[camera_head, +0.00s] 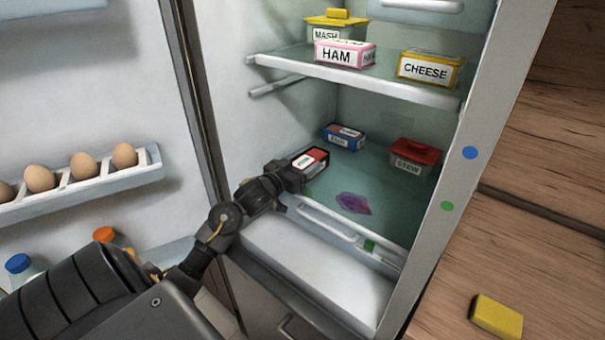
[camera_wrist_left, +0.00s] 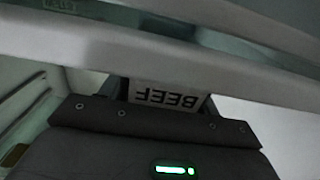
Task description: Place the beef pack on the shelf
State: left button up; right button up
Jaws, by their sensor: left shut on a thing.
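The beef pack (camera_head: 312,160), a small box with red, white and dark faces, is held by my left gripper (camera_head: 300,174) inside the fridge. It is at the front left of the lower glass shelf (camera_head: 385,200); I cannot tell whether it touches the shelf. In the left wrist view the pack's white BEEF label (camera_wrist_left: 167,98) shows upside down between the fingers, below a pale shelf edge (camera_wrist_left: 150,60). The upper shelf (camera_head: 390,82) is above and behind the gripper. My right gripper is not in view.
A blue pack (camera_head: 343,136) and a red-lidded STEW box (camera_head: 414,156) stand on the lower shelf, with a purple stain (camera_head: 353,203) in front. MASH (camera_head: 328,34), HAM (camera_head: 345,55) and CHEESE (camera_head: 428,69) boxes stand on the upper shelf. The open door holds eggs (camera_head: 83,167).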

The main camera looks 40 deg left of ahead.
pick_arm(q)
jog(key=shift+r, duration=0.1)
jog(key=o, duration=0.8)
jog(key=shift+f, duration=0.25)
jog(key=o, duration=0.4)
jog(key=shift+o, duration=0.2)
jog(key=shift+s, duration=0.1)
jog(key=shift+r, duration=0.25)
jog(key=s+b, duration=0.1)
jog(key=s, duration=1.1)
jog(key=shift+d, duration=0.15)
